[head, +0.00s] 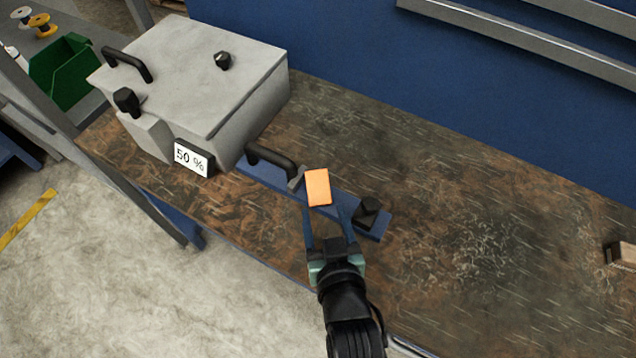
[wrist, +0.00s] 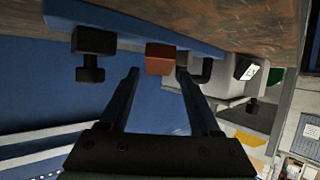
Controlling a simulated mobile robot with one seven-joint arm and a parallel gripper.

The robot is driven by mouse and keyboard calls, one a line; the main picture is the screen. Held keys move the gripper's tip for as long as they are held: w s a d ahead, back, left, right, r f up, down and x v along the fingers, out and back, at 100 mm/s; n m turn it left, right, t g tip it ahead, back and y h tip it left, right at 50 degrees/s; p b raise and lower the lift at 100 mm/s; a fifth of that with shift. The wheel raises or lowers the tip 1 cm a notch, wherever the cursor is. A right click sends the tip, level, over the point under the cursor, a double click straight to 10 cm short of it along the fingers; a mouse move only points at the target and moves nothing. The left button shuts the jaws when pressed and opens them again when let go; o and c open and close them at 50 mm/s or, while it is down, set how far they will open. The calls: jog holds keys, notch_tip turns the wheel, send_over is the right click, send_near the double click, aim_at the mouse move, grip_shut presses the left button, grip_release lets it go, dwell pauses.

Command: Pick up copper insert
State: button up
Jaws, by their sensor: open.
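The copper insert (head: 318,187) is an orange block on the blue bar (head: 349,202) at the table's front. It stands between a black knob block (head: 367,212) and a small grey piece beside the box's black handle. My gripper (head: 324,212) is open and empty, its two blue fingers pointing at the insert. In the wrist view, which looks upside down, the insert (wrist: 159,59) shows just beyond and between the fingertips (wrist: 158,74). I cannot tell whether the fingertips reach either side of it. Its underside is hidden.
A large grey box (head: 200,80) with black handles and a "50 %" sign (head: 191,158) stands at the left. A blue wall (head: 450,90) closes the back. The brown tabletop (head: 480,220) is clear to the right up to a small brown block (head: 622,254).

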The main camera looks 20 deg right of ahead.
aim_at(319, 192)
jog(key=shift+x, duration=3.5)
jog(key=shift+r, duration=0.1)
grip_shut()
jog(key=shift+d+r, duration=0.1)
jog(key=shift+r, duration=0.05)
